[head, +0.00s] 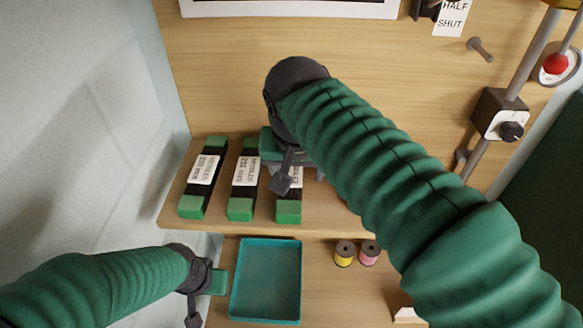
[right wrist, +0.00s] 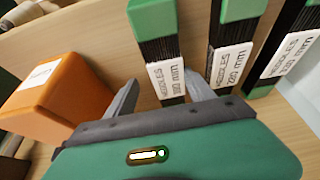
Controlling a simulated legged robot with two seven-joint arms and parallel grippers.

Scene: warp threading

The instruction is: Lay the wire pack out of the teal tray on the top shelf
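The teal tray (head: 265,240) lies on the lower surface, and its visible floor is empty. Three wire packs with green ends, dark middles and white labels lie side by side on the shelf (head: 345,222): a left one (head: 203,178), a middle one (head: 243,180) and a right one (head: 288,210). My right gripper (head: 297,176) is over the right pack and partly hides it. In the right wrist view its fingers (right wrist: 160,92) are apart, one on each side of that pack (right wrist: 165,60), with gaps showing.
An orange box (right wrist: 45,100) stands beside the right pack. Yellow (head: 344,254) and pink (head: 369,253) spools stand right of the tray. A post with a black knob (head: 511,131) and a red button (head: 556,64) are at the right. A wall bounds the left.

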